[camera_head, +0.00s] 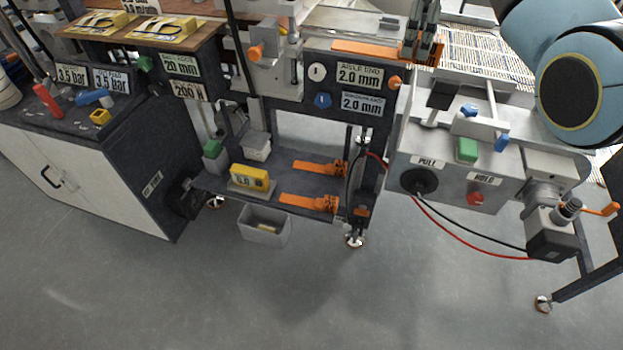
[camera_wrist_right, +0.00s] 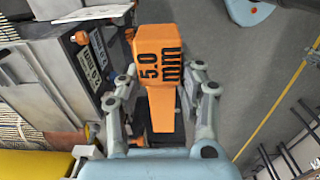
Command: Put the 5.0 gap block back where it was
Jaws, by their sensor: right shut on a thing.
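The 5.0 gap block (camera_wrist_right: 158,75) is orange with black "5.0 mm" lettering and fills the middle of the right wrist view. My right gripper (camera_wrist_right: 160,95) is shut on it, with a finger on each side. In the head view my right gripper (camera_head: 424,32) is at the top, above the right end of the label panel; a narrow orange part beside its fingers looks like the block. A yellow block (camera_head: 249,178) with a number that looks like 6.0 sits on the low dark shelf (camera_head: 283,179). My left gripper is not in view.
Two orange pieces (camera_head: 320,168) lie on the shelf's right side. The machine's label panel (camera_head: 360,76) and control box (camera_head: 466,180) with PULL and HOLD flank the gripper. The floor in front is clear.

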